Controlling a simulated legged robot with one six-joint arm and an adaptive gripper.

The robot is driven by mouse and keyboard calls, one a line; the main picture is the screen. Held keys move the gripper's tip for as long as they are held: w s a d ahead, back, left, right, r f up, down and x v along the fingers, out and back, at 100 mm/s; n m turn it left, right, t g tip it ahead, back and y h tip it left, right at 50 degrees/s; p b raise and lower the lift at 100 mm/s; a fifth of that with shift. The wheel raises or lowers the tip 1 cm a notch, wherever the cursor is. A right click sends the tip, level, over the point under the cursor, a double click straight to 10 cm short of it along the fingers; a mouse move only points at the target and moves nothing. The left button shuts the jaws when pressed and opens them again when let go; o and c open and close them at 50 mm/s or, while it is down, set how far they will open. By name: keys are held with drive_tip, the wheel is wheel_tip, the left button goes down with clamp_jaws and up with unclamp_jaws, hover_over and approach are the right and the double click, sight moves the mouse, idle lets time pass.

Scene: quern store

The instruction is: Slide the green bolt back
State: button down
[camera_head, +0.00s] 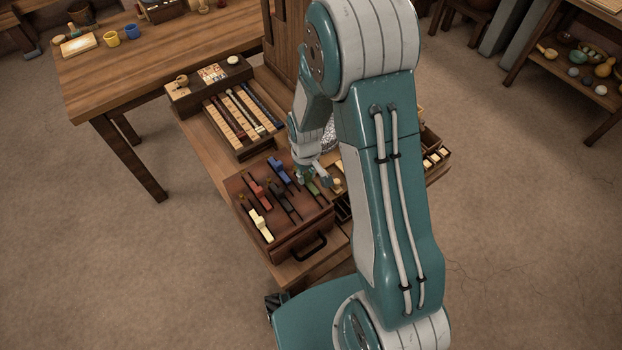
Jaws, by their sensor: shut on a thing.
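The green bolt (313,189) lies on the brown wooden bolt box (288,238), toward the right of its row of coloured bolts. My gripper (314,181) is shut on the green bolt at the top of the box. My wrist and the fingers hide part of the bolt, so its far end is hard to see. A blue bolt (279,170), a red bolt (260,194) and a cream bolt (260,225) lie to the left of it on the same box. A small yellowish piece (338,185) is just right of the gripper.
A black handle (308,249) is on the box's front. A rack of striped bars (243,117) stands behind on the bench. A larger wooden table (160,70) is at the back left, and shelves (578,70) are at the back right. My arm hides the bench's middle right.

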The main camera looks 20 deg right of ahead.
drive_tip(key=shift+w, duration=0.15)
drive_tip(key=shift+c, duration=2.4)
unclamp_jaws()
drive_tip(key=shift+w+a, duration=0.1)
wheel_tip(320, 180, up, 12)
drive_tip(key=s+d+r+m+t, duration=0.1)
drive_tip(key=s+r+m+t, duration=0.2)
drive_tip(key=s+r, duration=1.5)
drive_tip(key=r+t, duration=0.1)
drive_tip(key=t, duration=0.1)
drive_tip(key=shift+s+d+r+m+t, duration=0.25)
drive_tip(key=shift+r+m+t, duration=0.05)
